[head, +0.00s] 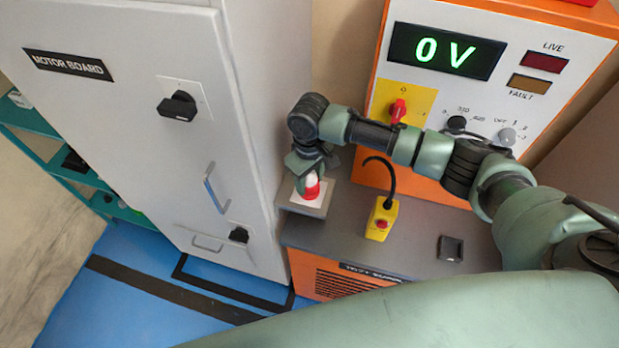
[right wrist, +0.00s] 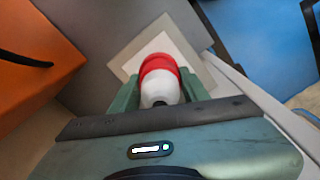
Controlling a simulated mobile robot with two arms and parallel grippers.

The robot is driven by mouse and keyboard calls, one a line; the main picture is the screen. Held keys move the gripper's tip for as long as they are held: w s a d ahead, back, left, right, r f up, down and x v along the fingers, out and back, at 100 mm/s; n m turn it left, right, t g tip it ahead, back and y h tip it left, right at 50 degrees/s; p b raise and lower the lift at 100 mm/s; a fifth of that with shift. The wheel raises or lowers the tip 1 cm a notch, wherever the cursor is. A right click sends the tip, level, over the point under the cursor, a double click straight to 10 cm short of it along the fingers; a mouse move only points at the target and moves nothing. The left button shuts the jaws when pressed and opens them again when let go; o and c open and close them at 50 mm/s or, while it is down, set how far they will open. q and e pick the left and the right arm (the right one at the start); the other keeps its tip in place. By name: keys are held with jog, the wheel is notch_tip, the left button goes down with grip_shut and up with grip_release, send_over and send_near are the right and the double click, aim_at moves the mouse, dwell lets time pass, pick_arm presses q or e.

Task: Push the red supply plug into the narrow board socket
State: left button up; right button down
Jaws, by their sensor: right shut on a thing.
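The red supply plug (head: 312,186), red with white parts, stands over a white square pad on a small grey shelf beside the cabinet. My right gripper (head: 310,178) is shut on it; the right wrist view shows the plug (right wrist: 160,80) between the two green fingers. I cannot tell whether the plug touches the pad. The motor board (head: 120,130) is the tall light grey cabinet at the left. A small black fitting (head: 239,234) low on its front may be the narrow socket; its opening is too small to make out. My left gripper is not in view.
The orange test supply (head: 450,100) reads 0 V. A yellow pendant (head: 381,220) with a red button and black cable stands on the grey bench top (head: 420,225). A metal handle (head: 214,188) sticks out from the cabinet. Blue floor (head: 130,260) lies before the cabinet.

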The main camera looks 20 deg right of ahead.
jog(key=shift+s+f, duration=0.1)
jog(key=shift+f, duration=0.05)
jog(key=c, duration=0.6)
grip_release()
jog(key=shift+c, duration=0.2)
jog(key=shift+r, duration=0.35)
notch_tip(320, 180, up, 7)
jog(key=shift+r+b, duration=0.1)
jog(key=shift+b, duration=1)
